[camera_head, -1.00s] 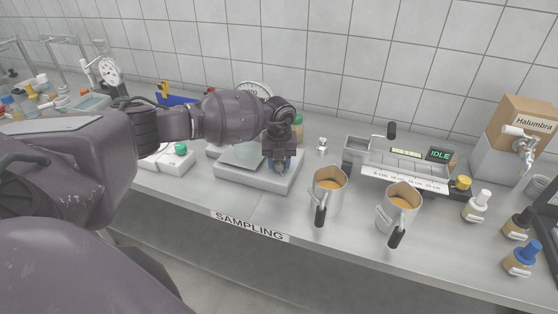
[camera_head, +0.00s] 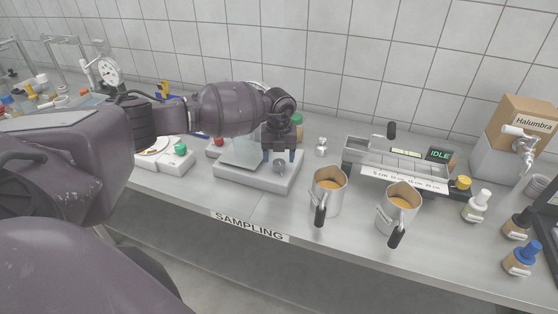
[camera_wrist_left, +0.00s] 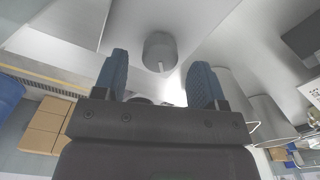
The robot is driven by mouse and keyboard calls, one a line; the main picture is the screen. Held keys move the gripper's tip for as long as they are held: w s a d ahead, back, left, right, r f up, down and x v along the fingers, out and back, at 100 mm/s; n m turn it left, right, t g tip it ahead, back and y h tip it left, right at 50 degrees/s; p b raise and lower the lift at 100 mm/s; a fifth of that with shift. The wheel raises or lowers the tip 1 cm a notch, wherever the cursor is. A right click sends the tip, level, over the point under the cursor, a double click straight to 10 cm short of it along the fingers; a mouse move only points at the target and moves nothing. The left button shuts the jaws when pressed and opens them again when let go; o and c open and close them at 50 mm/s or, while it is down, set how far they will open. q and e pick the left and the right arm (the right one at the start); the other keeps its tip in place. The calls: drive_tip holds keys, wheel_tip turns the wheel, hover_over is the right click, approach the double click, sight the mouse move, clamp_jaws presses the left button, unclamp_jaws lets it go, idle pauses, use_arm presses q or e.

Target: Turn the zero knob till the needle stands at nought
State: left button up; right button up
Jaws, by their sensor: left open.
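The zero knob (camera_head: 279,166) is a small grey cylinder on the front right of the white scale (camera_head: 240,178). In the left wrist view the knob (camera_wrist_left: 160,48) shows a pale mark on its rim, beyond and between the fingers. My left gripper (camera_head: 279,156) is open just above the knob, with one blue finger to each side; it also shows in the left wrist view (camera_wrist_left: 160,78). The round dial (camera_head: 254,85) behind my arm is almost wholly hidden, so its needle cannot be read. My right gripper is not in view.
Two metal jugs (camera_head: 329,181) (camera_head: 400,199) stand right of the scale. Several capped bottles (camera_head: 477,205) line the right side. The bench front by the SAMPLING label (camera_head: 249,225) is clear.

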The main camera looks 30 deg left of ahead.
sight(279, 162)
use_arm(q)
wheel_tip(279, 162, up, 7)
drive_tip(key=shift+r, duration=0.75)
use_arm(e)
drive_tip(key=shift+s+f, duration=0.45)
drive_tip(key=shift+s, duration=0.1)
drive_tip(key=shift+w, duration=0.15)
